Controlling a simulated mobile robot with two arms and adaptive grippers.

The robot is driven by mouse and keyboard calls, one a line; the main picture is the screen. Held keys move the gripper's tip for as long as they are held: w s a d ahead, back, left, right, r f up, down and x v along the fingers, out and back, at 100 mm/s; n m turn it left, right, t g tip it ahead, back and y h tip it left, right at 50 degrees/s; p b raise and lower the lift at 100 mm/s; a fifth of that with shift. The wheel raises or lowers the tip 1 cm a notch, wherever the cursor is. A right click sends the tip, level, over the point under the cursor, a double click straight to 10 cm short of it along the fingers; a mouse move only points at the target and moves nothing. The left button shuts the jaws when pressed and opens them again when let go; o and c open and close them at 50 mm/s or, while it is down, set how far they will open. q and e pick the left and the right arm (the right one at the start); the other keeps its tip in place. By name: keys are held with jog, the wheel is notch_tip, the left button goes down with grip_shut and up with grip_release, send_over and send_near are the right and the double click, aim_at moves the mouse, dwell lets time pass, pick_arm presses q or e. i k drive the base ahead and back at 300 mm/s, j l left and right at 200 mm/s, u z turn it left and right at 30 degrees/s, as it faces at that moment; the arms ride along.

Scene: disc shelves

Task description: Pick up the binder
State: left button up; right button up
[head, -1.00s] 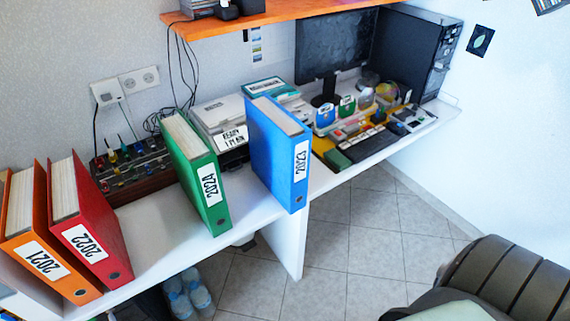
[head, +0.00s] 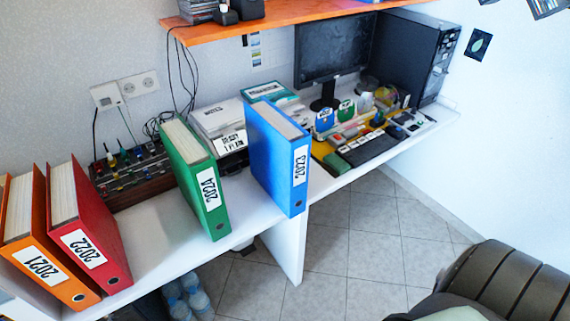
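Several binders stand upright on a white desk. An orange binder labelled 2021 (head: 45,245) is at the far left, with a red binder labelled 2022 (head: 88,225) right beside it. A green binder labelled 2024 (head: 197,180) stands apart, near the middle. The spines face the front. Neither of my grippers is in the head view.
The white desk (head: 150,237) has a clear stretch between the red and green binders. An orange shelf (head: 290,20) hangs above. A dark chair (head: 505,285) is front right.

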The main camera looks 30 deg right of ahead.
aim_at(279, 148)
jog(key=l, duration=1.65)
